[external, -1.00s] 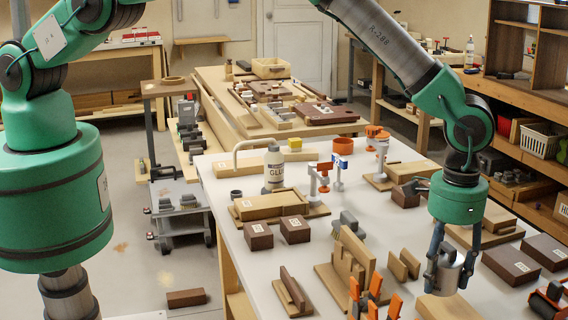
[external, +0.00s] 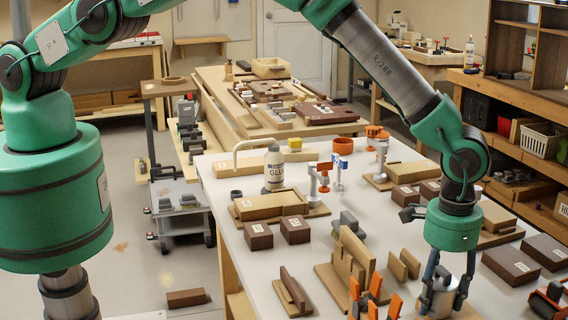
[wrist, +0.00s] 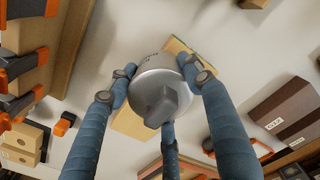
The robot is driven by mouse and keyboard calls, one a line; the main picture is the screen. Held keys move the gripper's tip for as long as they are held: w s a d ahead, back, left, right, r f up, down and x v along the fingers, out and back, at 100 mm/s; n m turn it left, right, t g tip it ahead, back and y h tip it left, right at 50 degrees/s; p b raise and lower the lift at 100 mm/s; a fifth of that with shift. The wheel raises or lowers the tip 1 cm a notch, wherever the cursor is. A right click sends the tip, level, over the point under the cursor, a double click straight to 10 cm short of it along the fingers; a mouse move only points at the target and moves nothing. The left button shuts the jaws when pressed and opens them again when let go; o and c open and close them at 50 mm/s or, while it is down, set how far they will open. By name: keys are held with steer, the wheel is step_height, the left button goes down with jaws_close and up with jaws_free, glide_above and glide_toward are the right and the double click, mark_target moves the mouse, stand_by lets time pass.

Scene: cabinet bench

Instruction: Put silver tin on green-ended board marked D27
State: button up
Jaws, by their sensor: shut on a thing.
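The silver tin (external: 439,297) is held between the fingers of my gripper (external: 444,287), near the front of the white bench. In the wrist view the tin (wrist: 158,88) sits upright in the closed blue fingers, with its dark knob toward the camera. A light wooden board (wrist: 130,124) with a green strip at its far end lies beneath the tin, partly hidden by it. The board (external: 463,306) also shows beside the tin in the external view. I cannot read a D27 mark, and cannot tell whether the tin touches the board.
Orange-tipped clamps (external: 374,290) and a slotted wooden stand (external: 352,258) are left of my gripper. Dark labelled boxes (external: 511,265) lie to the right. A glue bottle (external: 273,167) stands farther back. Bare white bench shows around the board.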

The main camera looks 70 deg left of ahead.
steer(key=shift+f, duration=0.15)
steer(key=o, duration=1.3)
step_height(320, 180, up, 12)
steer(key=shift+r, duration=0.1)
stand_by(0.4)
